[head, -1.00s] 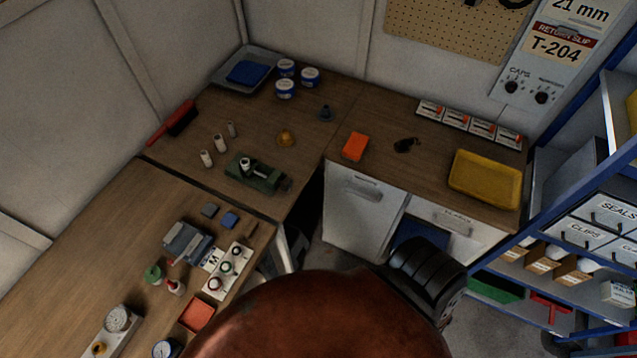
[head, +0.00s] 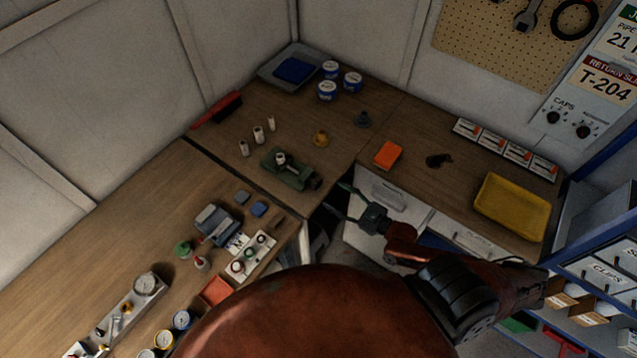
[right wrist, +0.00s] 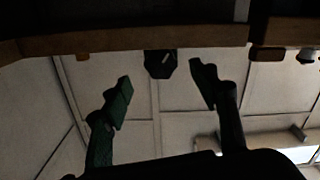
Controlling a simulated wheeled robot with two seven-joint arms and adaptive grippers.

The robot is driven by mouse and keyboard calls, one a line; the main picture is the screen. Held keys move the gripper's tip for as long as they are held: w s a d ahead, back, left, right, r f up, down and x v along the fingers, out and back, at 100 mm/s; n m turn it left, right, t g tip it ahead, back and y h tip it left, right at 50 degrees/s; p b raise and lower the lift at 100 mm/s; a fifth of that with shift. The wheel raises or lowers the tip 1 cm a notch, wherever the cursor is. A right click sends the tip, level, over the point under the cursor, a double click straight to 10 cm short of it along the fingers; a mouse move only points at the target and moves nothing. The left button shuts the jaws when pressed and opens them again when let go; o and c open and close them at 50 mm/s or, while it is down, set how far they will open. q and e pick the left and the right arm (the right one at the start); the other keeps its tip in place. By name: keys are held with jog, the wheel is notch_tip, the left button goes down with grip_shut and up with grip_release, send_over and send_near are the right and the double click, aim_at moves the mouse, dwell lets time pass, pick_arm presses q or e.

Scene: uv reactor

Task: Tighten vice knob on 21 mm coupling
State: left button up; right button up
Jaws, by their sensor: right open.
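The green vice (head: 283,172) stands near the front edge of the corner bench. A small pale coupling (head: 281,159) is upright at its jaws. The dark vice knob (head: 314,183) is at the vice's right end, by the bench edge. My right gripper (head: 337,198) is open and empty, just right of the knob and apart from it, its fingers pointing towards the vice. In the right wrist view a dark block (right wrist: 160,64), which looks like the knob end, shows beyond and between the open fingers (right wrist: 162,84). My left gripper is not in view.
The bench edge (right wrist: 120,42) crosses the right wrist view above the fingers. Pale fittings (head: 258,134) and a yellow-brown fitting (head: 320,138) stand behind the vice. A gap lies between the benches.

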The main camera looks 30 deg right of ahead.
aim_at(320, 185)
jog(key=x, duration=0.3)
jog(key=p+x, duration=0.1)
jog(key=x, duration=0.3)
jog(key=shift+r, duration=0.2)
jog(key=shift+w+a, duration=0.2)
jog(key=shift+w, duration=0.1)
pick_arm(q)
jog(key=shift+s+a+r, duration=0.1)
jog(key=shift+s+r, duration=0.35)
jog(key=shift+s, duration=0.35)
pick_arm(e)
jog(key=shift+c, duration=1)
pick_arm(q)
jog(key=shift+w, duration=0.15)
pick_arm(e)
jog(key=c, duration=1)
